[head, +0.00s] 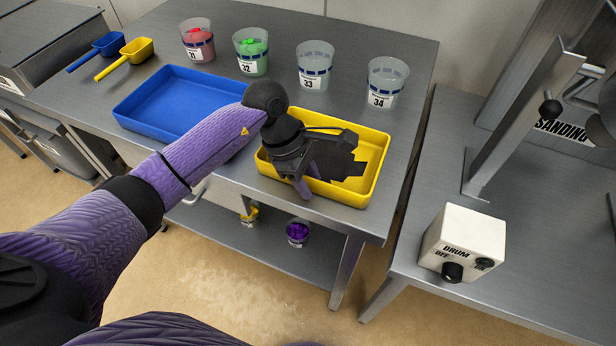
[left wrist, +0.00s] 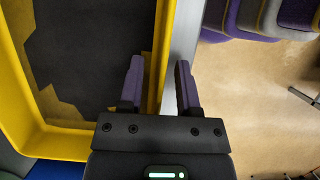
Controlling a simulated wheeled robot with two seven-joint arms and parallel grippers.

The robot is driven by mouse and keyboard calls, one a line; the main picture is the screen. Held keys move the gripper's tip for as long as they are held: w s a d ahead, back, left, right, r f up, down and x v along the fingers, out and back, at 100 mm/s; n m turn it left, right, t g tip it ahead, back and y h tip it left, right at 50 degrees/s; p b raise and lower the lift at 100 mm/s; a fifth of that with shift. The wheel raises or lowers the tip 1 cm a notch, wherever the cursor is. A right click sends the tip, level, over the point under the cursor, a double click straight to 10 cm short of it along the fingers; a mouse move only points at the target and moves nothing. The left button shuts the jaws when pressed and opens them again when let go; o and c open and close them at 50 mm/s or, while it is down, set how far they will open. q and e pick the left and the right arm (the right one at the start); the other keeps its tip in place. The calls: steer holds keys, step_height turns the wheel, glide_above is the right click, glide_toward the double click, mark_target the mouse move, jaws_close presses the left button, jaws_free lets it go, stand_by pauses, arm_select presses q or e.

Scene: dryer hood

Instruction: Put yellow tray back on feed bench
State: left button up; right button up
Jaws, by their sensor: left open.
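The yellow tray (head: 345,196) lies flat on the steel bench (head: 225,170), at its front edge and right of the blue tray. It holds no loose objects that I can see; a dark jagged patch, which looks like shadow, covers part of its floor. My left gripper (head: 298,188) is over the tray's near side, pointing down. In the left wrist view the left gripper (left wrist: 160,88) is open, and the near wall of the yellow tray (left wrist: 164,45) runs between its two fingers. Whether a finger touches the wall is not clear. My right gripper is not in view.
The blue tray (head: 190,98) is beside the yellow one. Labelled cups 31 (head: 198,42), 32 (head: 251,52), 33 (head: 315,66) and 34 (head: 386,82) stand behind. Blue (head: 98,50) and yellow (head: 126,58) scoops lie back left. A drum switch box (head: 462,240) stands on the right table.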

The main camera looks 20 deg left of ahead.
arm_select(q)
steer(key=shift+r, duration=0.15)
steer(key=p+v, duration=0.2)
steer(key=v, duration=1)
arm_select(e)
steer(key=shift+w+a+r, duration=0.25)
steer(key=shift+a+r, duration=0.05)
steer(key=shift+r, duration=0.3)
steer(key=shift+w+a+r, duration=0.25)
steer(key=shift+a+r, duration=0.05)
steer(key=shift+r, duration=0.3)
